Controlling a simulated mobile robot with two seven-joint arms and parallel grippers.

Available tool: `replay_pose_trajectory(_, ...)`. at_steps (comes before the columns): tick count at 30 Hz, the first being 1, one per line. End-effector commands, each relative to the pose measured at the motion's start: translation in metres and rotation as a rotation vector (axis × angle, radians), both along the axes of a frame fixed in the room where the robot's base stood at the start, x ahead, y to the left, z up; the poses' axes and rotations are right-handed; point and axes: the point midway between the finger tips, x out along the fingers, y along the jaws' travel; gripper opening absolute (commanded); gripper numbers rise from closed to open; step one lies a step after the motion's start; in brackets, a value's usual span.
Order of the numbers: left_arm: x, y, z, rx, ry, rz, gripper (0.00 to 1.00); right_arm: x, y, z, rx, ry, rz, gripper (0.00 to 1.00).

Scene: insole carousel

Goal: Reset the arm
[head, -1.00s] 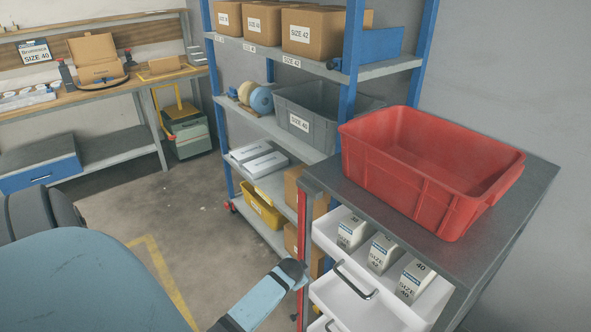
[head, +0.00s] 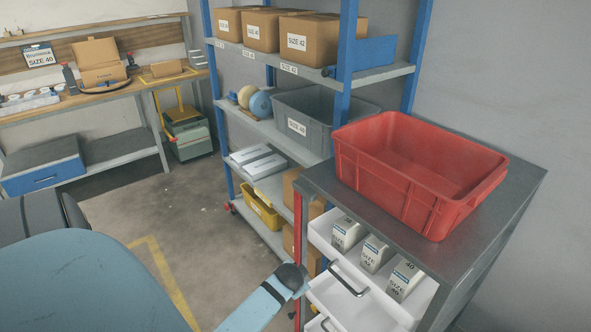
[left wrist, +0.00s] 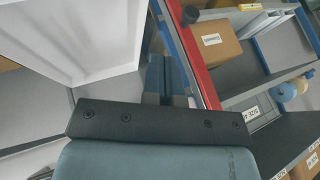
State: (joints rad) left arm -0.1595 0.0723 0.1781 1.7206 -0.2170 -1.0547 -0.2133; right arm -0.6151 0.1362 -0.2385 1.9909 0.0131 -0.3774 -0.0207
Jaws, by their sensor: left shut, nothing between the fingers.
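My left gripper (left wrist: 167,80) shows in the left wrist view, its narrow fingers together and empty. It is beside the white drawer (left wrist: 88,40) and the red edge post (left wrist: 192,55) of the drawer cabinet. In the head view, my blue left arm comes in from the lower left, and a blue link with a dark rounded end lies just left of the cabinet's drawers; the fingers are not clear there. My right gripper is not in either view.
A grey-topped cabinet (head: 500,205) holds a red bin (head: 415,170); its open white drawer (head: 320,235) contains SIZE-labelled boxes (head: 376,254). Behind it stands a blue-posted shelf (head: 390,73) with cartons and a grey bin (head: 300,118). A workbench (head: 100,95) is far left. Floor between is clear.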

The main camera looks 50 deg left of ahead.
Motion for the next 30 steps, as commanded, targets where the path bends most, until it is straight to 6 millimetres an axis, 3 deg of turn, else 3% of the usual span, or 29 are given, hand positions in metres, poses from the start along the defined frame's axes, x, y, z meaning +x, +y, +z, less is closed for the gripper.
replay_pose_trajectory(21,-0.004,-0.007,0.003,-0.005,-0.011,-0.013,0.0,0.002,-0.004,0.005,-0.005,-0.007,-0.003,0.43)
replay_pose_trajectory(23,-0.01,-0.02,0.006,-0.016,-0.038,-0.043,0.0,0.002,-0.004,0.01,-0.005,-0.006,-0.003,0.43)
replay_pose_trajectory(25,-0.022,-0.048,0.01,-0.049,-0.095,-0.101,0.0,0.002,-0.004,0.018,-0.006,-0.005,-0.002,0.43)
replay_pose_trajectory(30,-0.072,-0.144,0.033,-0.218,-0.277,-0.254,0.0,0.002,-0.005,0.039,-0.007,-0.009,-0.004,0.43)
